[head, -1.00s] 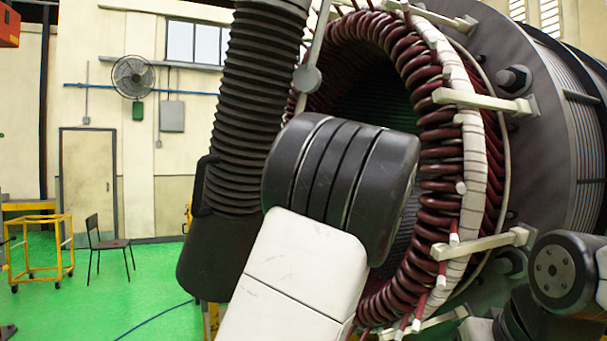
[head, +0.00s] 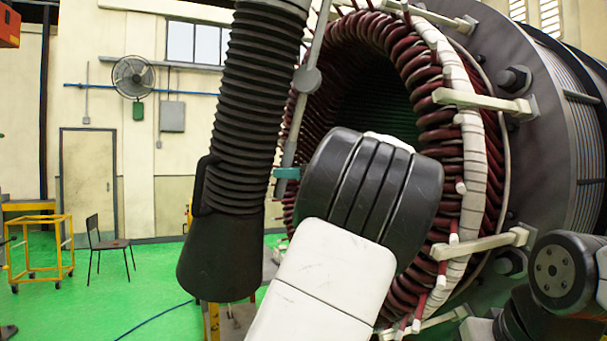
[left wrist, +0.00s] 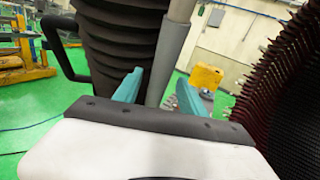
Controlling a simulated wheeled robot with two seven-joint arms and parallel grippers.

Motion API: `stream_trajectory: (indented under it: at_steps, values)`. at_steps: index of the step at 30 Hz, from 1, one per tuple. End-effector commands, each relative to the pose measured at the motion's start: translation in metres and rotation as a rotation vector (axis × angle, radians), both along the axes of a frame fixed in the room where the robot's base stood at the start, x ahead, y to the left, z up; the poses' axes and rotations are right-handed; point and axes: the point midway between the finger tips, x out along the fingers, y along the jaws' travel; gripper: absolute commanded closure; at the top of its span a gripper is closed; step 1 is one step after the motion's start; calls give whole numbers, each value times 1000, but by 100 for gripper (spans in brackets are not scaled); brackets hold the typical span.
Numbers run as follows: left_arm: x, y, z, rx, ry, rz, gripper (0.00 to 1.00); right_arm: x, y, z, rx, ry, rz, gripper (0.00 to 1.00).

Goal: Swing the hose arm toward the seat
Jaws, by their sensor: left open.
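The hose arm has a black ribbed hose (head: 255,110) ending in a dark hood (head: 222,255) with a side handle, and a thin grey rod (head: 300,120) beside it. A chair (head: 108,243) with a dark seat stands on the floor at the left. My left gripper (head: 287,173) shows only as a teal piece at the rod; my arm hides the rest. In the left wrist view its two teal fingers (left wrist: 160,82) are apart, with the grey rod (left wrist: 172,50) between them and the hose (left wrist: 118,40) just left. My right gripper is out of view.
The large stator (head: 470,150), with dark red coils and white pegs sticking out, stands close on the right. A yellow cart (head: 40,245) stands at the far left. The green floor (head: 150,300) between cart and hood is mostly clear, with a blue cable on it.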

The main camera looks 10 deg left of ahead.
Motion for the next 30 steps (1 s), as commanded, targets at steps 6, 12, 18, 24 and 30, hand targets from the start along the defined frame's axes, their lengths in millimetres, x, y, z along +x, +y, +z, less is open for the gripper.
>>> stream_trajectory:
  at_steps: [6,12,18,24,30]
  values:
    - [0,0,0,0,0,0,79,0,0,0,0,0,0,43]
    - [0,0,0,-1,0,0,100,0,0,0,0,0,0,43]
    - [0,0,0,-1,0,0,100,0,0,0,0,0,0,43]
    - [0,0,0,-1,0,0,100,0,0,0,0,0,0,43]
    - [0,0,-1,-1,0,0,100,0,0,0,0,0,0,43]
